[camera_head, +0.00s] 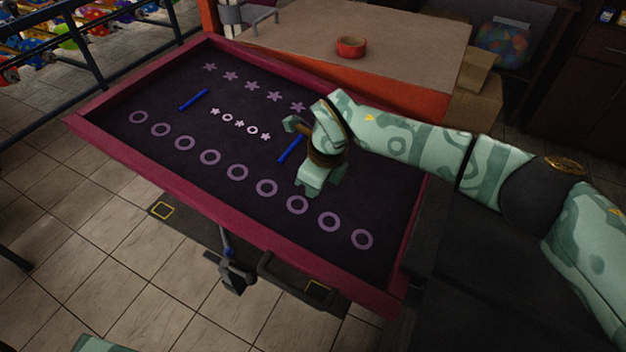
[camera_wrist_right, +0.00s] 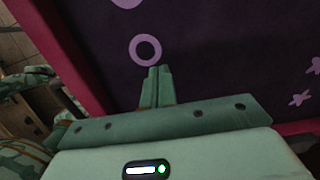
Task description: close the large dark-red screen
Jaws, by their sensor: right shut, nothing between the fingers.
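The large dark-red screen (camera_head: 230,255) is a wide frame around dark mesh with rows of light purple rings and stars; it fills the middle of the head view. Its frame also shows at the left of the right wrist view (camera_wrist_right: 62,55). A dark bar handle (camera_head: 300,283) sits along its near edge. My right gripper (camera_head: 312,190) is shut and empty over the mesh, near a ring; its fingers also show in the right wrist view (camera_wrist_right: 157,85). I cannot tell whether it touches the mesh. My left gripper is out of view.
A table (camera_head: 360,28) with a red tape roll (camera_head: 351,47) stands behind the screen. A cardboard box (camera_head: 478,95) is beside it. Tiled floor (camera_head: 120,285) lies free in front.

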